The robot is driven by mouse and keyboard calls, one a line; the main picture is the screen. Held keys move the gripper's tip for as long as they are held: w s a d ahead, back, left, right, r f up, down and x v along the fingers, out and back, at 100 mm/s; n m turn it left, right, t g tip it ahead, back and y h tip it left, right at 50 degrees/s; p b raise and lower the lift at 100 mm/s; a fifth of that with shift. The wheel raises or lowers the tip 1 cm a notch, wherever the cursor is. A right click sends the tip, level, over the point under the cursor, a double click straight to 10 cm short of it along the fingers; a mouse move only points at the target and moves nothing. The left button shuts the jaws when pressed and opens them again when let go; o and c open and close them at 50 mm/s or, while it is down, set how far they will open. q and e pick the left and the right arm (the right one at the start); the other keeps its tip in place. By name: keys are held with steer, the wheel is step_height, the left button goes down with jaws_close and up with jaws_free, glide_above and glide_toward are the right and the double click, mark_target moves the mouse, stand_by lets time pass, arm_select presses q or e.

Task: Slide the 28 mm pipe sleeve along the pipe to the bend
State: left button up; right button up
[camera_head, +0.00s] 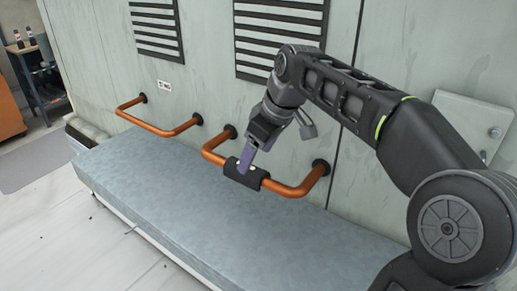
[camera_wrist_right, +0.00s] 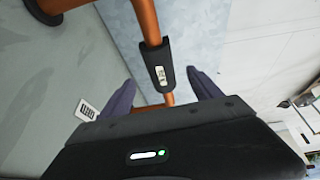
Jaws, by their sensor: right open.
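The black pipe sleeve (camera_head: 256,179) sits around the front run of the right-hand copper pipe (camera_head: 286,190), left of its middle. Bare pipe shows on both sides of it, out to a rounded bend at each end. My right gripper (camera_head: 243,166) is open at the sleeve. In the right wrist view, its two purple fingers (camera_wrist_right: 160,77) stand apart on either side of the sleeve (camera_wrist_right: 154,54), which carries a small white label. My left gripper is not in view.
A second copper pipe loop (camera_head: 158,128) is on the wall to the left. Black flanges (camera_head: 320,167) fix the pipes to the grey panel wall. A long grey-blue cooler top (camera_head: 150,185) lies below, clear. A grey box (camera_head: 470,125) is on the wall at right.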

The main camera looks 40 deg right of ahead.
mark_target(253, 179)
steer(key=x, duration=0.6)
steer(key=shift+w+f, duration=0.1)
steer(key=shift+f, duration=0.25)
steer(key=c, duration=1.4)
